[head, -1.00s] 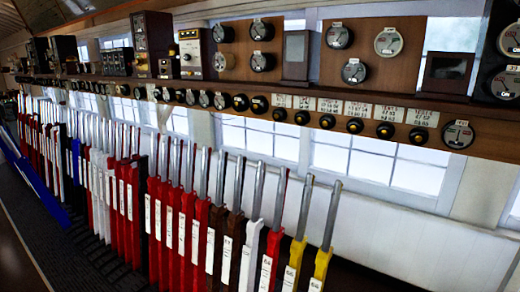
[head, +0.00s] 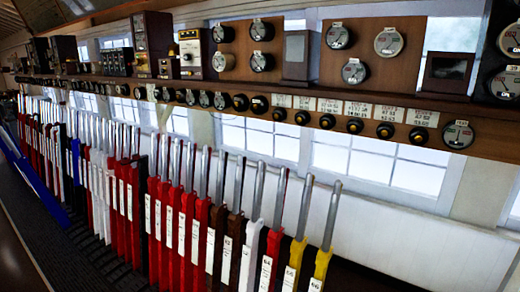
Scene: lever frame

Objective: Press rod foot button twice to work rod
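A long row of upright levers with bare metal tops runs from the far left to the front middle in the head view. Red levers (head: 187,232), a white lever (head: 249,262) and yellow levers (head: 321,268) stand nearest, with white number plates on them. Farther left, blue parts (head: 35,180) lean out lower than the rest. I cannot make out a rod foot button; the floor at the front right is dark. Neither of my grippers is in view.
A wooden shelf (head: 290,95) above the levers carries dials, boxes and a line of round black knobs (head: 384,130) with labels. Windows (head: 375,165) and a white panelled wall stand behind. A dark ribbed floor strip (head: 70,245) lies left of the levers.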

